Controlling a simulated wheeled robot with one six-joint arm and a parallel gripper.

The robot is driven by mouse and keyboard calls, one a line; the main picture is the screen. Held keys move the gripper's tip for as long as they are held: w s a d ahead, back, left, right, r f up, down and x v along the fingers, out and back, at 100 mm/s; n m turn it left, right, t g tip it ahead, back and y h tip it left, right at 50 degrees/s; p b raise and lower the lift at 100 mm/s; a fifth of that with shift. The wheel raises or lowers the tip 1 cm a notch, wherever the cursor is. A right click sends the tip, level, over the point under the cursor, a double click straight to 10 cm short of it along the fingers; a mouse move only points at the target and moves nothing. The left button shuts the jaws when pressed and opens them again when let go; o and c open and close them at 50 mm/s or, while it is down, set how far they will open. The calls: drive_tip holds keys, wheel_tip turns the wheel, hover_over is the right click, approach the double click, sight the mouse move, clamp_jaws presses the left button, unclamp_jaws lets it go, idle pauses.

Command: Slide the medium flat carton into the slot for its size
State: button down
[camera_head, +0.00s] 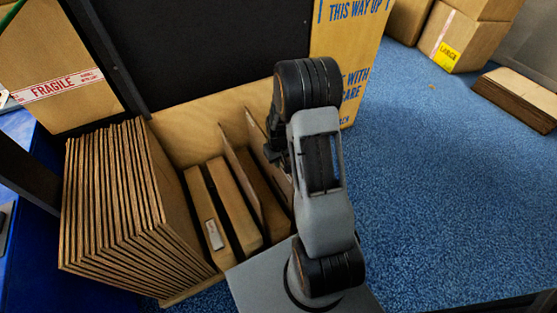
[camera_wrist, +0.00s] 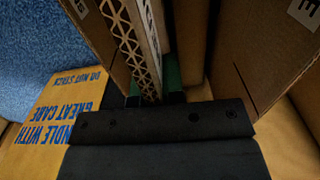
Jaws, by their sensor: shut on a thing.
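The medium flat carton (camera_wrist: 136,45) is in the wrist view as a thin panel with a corrugated edge and a pale label strip on its side. My gripper (camera_wrist: 155,88) is shut on it, with green pads showing at both sides. In the head view my gripper (camera_head: 277,148) is at the right side of a cardboard slot rack (camera_head: 190,137), mostly hidden by my arm. The held carton cannot be told apart clearly there. Brown panels (camera_wrist: 265,45) stand close on both sides of it in the wrist view. How deep it sits is hidden.
Flat cartons (camera_head: 211,215) stand in the rack's left slots, beside a thin divider (camera_head: 241,170). A thick stack of upright cardboard sheets (camera_head: 125,200) leans at the left. A "this way up" box (camera_head: 348,45) stands behind. Blue carpet (camera_head: 440,180) is clear at the right.

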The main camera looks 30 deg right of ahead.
sight(279, 174)
drive_tip(key=shift+f+b, duration=2.75)
drive_tip(key=shift+f, duration=1.4)
drive_tip(key=c, duration=1.1)
unclamp_jaws()
drive_tip(key=shift+c, duration=0.2)
